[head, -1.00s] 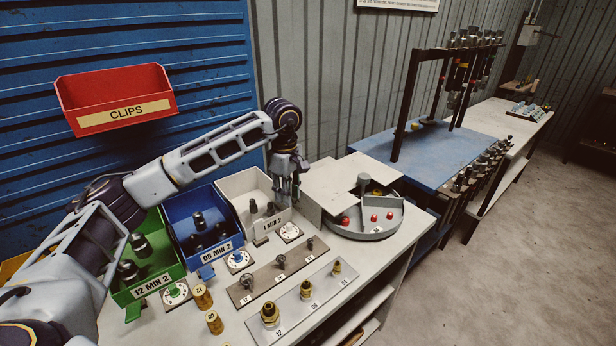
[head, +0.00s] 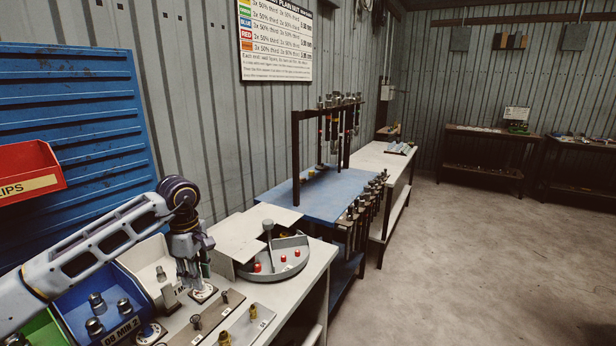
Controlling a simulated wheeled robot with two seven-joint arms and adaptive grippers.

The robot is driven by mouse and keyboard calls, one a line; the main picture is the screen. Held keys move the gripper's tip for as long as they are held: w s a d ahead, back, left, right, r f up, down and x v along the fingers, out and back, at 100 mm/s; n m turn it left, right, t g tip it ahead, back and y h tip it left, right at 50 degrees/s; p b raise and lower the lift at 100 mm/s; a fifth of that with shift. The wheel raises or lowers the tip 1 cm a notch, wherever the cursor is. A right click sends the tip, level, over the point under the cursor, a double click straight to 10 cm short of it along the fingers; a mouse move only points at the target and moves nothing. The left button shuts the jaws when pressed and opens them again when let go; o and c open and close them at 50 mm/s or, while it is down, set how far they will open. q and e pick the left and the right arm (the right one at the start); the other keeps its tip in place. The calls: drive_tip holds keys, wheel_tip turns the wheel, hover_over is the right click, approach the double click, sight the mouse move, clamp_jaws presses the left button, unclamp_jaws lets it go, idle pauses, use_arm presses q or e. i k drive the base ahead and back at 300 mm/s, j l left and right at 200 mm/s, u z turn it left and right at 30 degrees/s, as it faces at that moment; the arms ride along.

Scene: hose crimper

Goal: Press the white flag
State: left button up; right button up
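The white bin (head: 146,259) with dark and metal fittings in it stands on the bench at the lower left. A small white tab (head: 172,298), which looks like the white flag, sits at its front, low and partly crowded by my arm. My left gripper (head: 200,283) points down at the right side of the white bin. It appears to hover over or beside the white dial (head: 204,295), to the right of the tab. I cannot tell if it touches anything or how far apart its fingers are. My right gripper is out of view.
A blue bin (head: 72,313) stands left of the white one, with a green bin (head: 40,331) beyond. A round grey tray (head: 290,262) with red knobs is to the right. A red clips bin (head: 28,172) hangs on the wall. The floor at right is clear.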

sight(169, 296)
drive_tip(key=k+l, duration=0.75)
drive_tip(key=k, duration=0.3)
